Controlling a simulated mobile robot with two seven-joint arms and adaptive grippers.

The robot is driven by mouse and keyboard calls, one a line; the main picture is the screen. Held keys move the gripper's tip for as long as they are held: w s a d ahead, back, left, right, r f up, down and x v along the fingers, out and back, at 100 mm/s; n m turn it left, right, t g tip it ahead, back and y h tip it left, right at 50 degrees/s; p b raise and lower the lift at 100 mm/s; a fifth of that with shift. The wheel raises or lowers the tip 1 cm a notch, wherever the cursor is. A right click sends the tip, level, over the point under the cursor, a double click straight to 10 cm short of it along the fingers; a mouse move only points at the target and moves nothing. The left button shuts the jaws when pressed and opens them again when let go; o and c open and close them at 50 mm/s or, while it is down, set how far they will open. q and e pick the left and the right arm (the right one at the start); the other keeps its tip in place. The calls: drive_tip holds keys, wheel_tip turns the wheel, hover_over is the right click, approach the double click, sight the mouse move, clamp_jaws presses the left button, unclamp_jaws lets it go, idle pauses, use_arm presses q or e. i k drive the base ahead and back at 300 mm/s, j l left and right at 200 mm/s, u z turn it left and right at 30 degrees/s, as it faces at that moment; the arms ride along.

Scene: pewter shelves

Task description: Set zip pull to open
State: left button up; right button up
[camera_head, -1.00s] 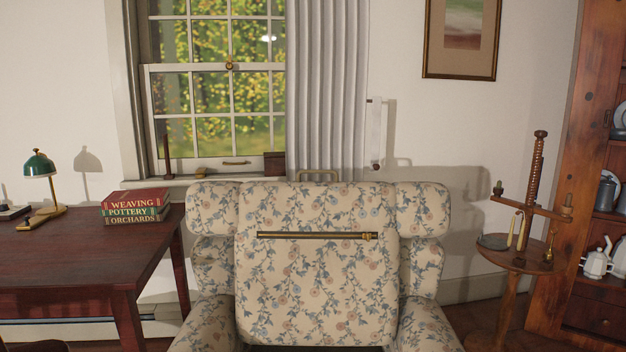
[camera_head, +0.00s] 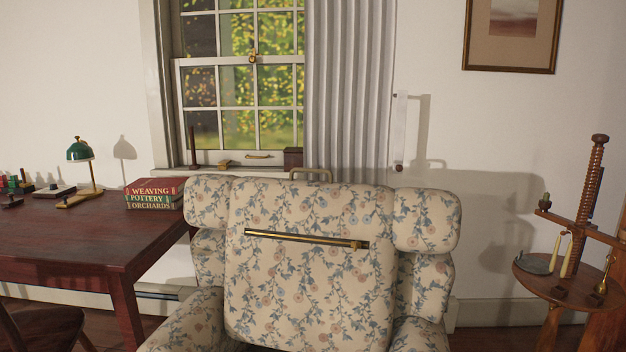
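A floral armchair (camera_head: 310,290) faces me in the middle of the view. A brass zip (camera_head: 300,238) runs across the upper part of its back cushion, sloping slightly down to the right. The zip pull (camera_head: 359,244) sits at the right end of the zip. The fabric along the zip shows no clear gap. Neither of my grippers is in view.
A dark red table (camera_head: 75,245) with a stack of books (camera_head: 155,193) and a green lamp (camera_head: 82,155) stands at the left. A small round table (camera_head: 530,275) with candles and a wooden screw stand is at the right. A chair (camera_head: 35,330) shows at lower left.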

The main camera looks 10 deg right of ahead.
sight(356, 245)
drive_tip(key=l+u, duration=0.15)
drive_tip(key=l, duration=0.4)
drive_tip(key=k+l+u, duration=0.1)
drive_tip(key=l, duration=0.45)
drive_tip(key=l+u, duration=0.25)
drive_tip(key=l, duration=0.3)
drive_tip(key=k+l+u, duration=0.1)
drive_tip(key=l+u, duration=0.15)
drive_tip(key=l, duration=0.3)
drive_tip(key=l+u, duration=0.25)
drive_tip(key=l, duration=0.3)
drive_tip(key=l+u, duration=0.25)
drive_tip(key=l, duration=0.3)
drive_tip(key=l+u, duration=0.4)
drive_tip(key=l, duration=1)
